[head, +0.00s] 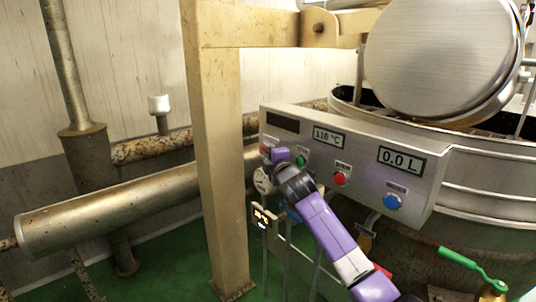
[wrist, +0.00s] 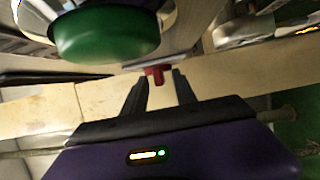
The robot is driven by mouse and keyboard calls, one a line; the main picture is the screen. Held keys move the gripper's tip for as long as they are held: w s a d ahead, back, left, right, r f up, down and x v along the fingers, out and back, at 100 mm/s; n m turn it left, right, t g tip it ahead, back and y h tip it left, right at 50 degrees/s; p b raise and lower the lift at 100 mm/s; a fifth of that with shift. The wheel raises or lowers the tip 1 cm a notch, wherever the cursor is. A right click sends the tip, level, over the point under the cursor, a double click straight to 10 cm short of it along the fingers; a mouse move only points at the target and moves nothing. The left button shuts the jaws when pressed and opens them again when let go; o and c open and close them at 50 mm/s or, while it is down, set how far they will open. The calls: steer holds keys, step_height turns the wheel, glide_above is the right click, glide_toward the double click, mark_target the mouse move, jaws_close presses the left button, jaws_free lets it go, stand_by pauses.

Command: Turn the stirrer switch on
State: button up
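The steel control panel (head: 365,165) on the kettle carries a green button (head: 302,160), a red button (head: 341,179) and a blue button (head: 392,202). Their labels are too small to read. My gripper (wrist: 162,80) is at the panel's left end; my wrist hides part of that end in the head view. In the wrist view its two dark fingers are apart, with a small red switch-like piece (wrist: 154,75) at or just beyond the tips, nearer the left finger. I cannot tell whether they touch. A large green button (wrist: 105,35) is close above the left finger.
The panel has displays of 116 °C (head: 329,137) and 0.0 L (head: 401,161). A beige post (head: 215,170) stands just left of my gripper. A round steel lid (head: 440,55) is raised above the kettle. A green-handled valve (head: 465,262) is at lower right.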

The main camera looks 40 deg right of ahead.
jaws_close()
